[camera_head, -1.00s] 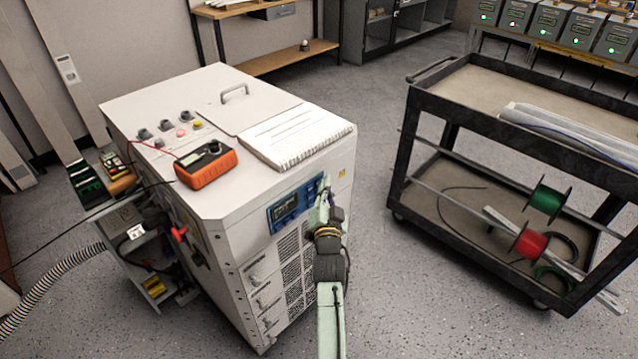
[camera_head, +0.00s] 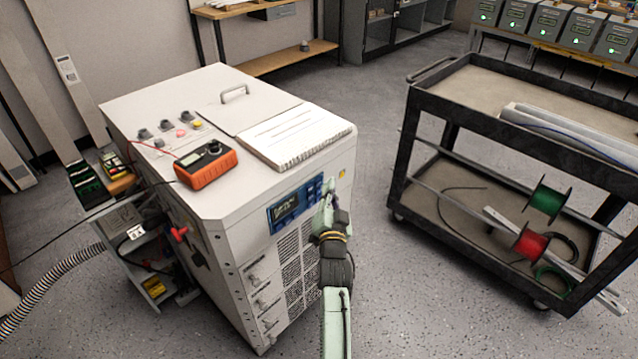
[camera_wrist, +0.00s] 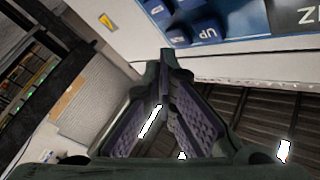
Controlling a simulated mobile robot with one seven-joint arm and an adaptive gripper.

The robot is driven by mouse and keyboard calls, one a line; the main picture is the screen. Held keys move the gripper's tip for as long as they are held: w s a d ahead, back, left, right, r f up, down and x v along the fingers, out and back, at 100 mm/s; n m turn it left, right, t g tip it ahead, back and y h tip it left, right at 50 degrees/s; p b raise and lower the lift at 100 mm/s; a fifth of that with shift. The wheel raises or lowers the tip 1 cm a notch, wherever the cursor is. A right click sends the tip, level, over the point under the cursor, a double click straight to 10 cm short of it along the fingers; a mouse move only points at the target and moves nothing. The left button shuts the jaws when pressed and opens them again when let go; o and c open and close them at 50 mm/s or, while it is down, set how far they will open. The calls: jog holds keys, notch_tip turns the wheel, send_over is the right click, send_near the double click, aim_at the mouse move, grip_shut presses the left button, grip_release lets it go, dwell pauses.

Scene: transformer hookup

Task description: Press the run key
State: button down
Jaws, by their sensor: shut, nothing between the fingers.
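The blue control panel (camera_head: 285,210) with a small display is on the upper front face of the white cabinet (camera_head: 240,215). In the wrist view the panel (camera_wrist: 245,45) is at the top, upside down, with several dark blue keys. One key reads "UP" (camera_wrist: 205,36); another key (camera_wrist: 178,38) sits beside it. I cannot read which one is the run key. My gripper (camera_head: 328,186) is at the panel's right end. In the wrist view my gripper's fingertips (camera_wrist: 167,58) are shut together and empty, below the keys in the picture. They appear apart from the keys.
Vent grilles (camera_head: 300,262) are below the panel. A black cart (camera_head: 450,115) with cable spools stands to the right, with open floor between it and the cabinet.

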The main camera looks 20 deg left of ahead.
jog(key=d+b, duration=0.1)
jog(key=b, duration=0.1)
jog(key=s+d+b, duration=0.1)
jog(key=d, duration=0.1)
jog(key=d+b, duration=0.1)
jog(key=b, duration=0.1)
jog(key=shift+s+d+b, duration=0.3)
jog(key=shift+s+d, duration=0.05)
jog(key=shift+d, duration=0.05)
jog(key=shift+a+r, duration=0.1)
dwell(0.5)
